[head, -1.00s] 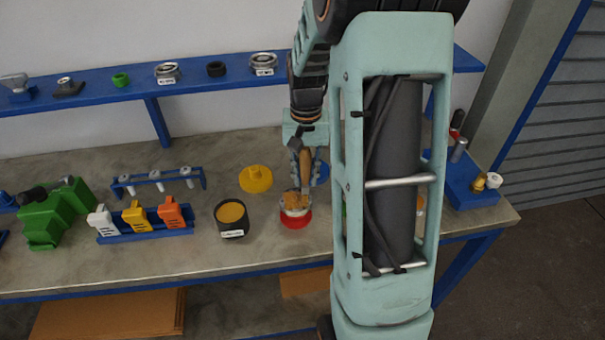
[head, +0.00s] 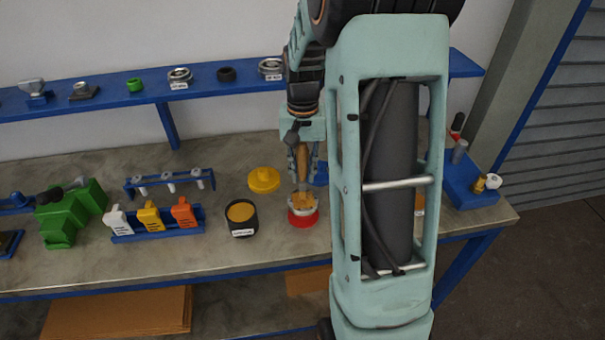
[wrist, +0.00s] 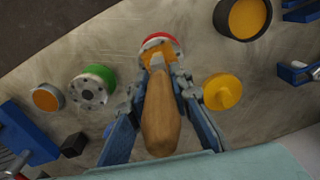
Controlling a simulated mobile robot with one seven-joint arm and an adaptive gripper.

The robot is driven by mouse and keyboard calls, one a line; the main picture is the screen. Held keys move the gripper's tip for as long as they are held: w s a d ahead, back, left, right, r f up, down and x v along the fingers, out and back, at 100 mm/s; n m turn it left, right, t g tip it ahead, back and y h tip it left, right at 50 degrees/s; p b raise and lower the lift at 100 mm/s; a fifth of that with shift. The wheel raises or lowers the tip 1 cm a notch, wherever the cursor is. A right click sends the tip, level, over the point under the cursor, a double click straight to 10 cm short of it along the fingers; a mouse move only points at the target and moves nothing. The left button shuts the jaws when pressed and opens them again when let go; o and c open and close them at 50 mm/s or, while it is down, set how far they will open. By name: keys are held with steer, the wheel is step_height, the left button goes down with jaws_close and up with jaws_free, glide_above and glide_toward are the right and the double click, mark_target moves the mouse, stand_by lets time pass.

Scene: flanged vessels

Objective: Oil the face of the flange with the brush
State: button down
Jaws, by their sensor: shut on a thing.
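My gripper (head: 303,178) is shut on the wooden handle of the brush (head: 302,160), which stands nearly upright, head down. The brush handle also shows large in the wrist view (wrist: 160,115), between the fingers of my gripper (wrist: 157,75). Below it is a flange with a red base (head: 303,218) and a pale upper part; it also shows in the wrist view (wrist: 150,41). The tan brush head is over its top face and seems to touch it. The brush and fingers hide part of that face, so I cannot tell how much is oiled.
A dark pot of amber oil (head: 241,219) stands left of the flange, and a yellow knobbed lid (head: 263,180) behind it. A green-rimmed flange (wrist: 92,88) and an orange-topped one (wrist: 46,98) show in the wrist view. A blue clip rack (head: 157,228) is further left.

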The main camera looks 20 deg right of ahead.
mark_target(302, 157)
steer(key=shift+a+r+p, duration=0.1)
steer(key=shift+r+p, duration=1.4)
steer(key=shift+r, duration=0.85)
steer(key=shift+w+f, duration=0.1)
